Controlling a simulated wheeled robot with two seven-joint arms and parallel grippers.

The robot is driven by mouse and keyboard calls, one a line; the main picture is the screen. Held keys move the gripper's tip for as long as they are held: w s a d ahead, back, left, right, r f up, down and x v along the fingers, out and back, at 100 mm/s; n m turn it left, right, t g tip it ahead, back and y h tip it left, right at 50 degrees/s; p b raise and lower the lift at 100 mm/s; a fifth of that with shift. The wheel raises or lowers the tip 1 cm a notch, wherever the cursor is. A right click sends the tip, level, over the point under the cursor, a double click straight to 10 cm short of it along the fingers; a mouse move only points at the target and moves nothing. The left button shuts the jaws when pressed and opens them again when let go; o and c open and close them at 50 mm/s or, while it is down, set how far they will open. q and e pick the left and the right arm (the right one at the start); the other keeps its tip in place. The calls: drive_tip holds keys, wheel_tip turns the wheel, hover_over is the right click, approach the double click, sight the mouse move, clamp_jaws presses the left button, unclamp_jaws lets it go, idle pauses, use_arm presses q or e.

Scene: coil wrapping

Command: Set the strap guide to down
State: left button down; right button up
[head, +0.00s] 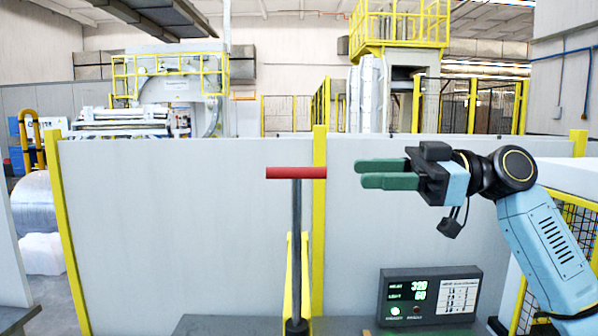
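A red crossbar (297,173) sits level on top of an upright grey post (296,235), forming a T near the middle of the head view. This looks like the strap guide's handle, though no label on it can be read. My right gripper (372,174) is to the right of the crossbar at about the same picture height, its green fingers pointing left. A thin gap shows between the fingers, and they hold nothing. The gripper is apart from the crossbar in the picture. My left gripper is not in view.
A dark control box (430,296) with a lit green display and buttons stands at lower right on a dark surface (225,326). A grey partition (190,230) with yellow posts (320,210) stands behind the T. Wrapping machinery and yellow railings lie beyond.

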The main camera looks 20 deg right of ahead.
sight(299, 178)
drive_tip(key=p+x, duration=0.3)
drive_tip(key=x, duration=0.8)
drive_tip(key=shift+f, duration=0.1)
clamp_jaws()
